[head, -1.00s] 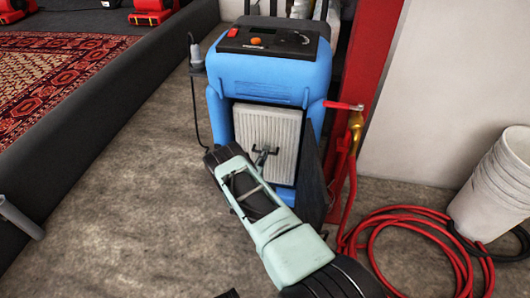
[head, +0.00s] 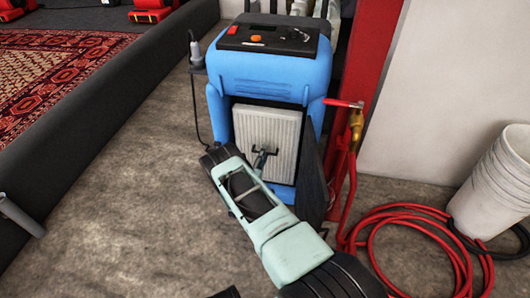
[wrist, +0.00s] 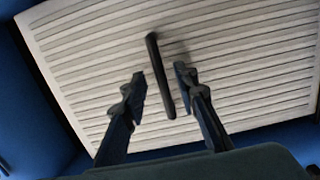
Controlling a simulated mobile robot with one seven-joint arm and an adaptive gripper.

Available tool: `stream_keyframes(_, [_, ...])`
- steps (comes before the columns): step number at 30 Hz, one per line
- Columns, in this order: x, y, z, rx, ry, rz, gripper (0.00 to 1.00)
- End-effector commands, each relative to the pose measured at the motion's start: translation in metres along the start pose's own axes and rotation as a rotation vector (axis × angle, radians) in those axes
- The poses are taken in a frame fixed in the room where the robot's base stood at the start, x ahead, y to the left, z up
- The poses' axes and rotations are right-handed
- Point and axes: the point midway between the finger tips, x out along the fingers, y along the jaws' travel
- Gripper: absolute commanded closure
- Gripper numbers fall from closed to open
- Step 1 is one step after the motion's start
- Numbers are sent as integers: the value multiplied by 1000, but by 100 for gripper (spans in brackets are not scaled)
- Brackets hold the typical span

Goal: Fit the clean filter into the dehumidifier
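The blue dehumidifier (head: 268,78) stands upright on the floor, its front opening facing me. A pale pleated filter (head: 283,128) sits in that opening, and it fills much of the wrist view (wrist: 230,60). A dark bar handle (wrist: 160,75) stands out from the filter's face. My gripper (head: 264,157) is in front of the filter. In the wrist view its open fingers (wrist: 163,84) are on either side of the handle, with a gap visible on both sides. The filter's lower left part is hidden behind my arm in the head view.
A dark panel (head: 312,182) stands out at the opening's right side. A red hose (head: 372,222) lies coiled at right beside white stacked buckets (head: 492,190). A red post (head: 376,50) stands behind. A dark kerb (head: 110,95) borders the rug (head: 60,70); floor at left is clear.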

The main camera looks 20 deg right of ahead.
Motion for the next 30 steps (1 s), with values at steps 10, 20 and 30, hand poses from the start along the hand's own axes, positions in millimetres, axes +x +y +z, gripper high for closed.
stream_keyframes(10, [-74, 0, -1, -3, 3, 0, 73])
stream_keyframes(20, [-102, 1, 0, -1, 1, 3, 73])
stream_keyframes(30, [-102, 1, 0, 0, 1, 3, 73])
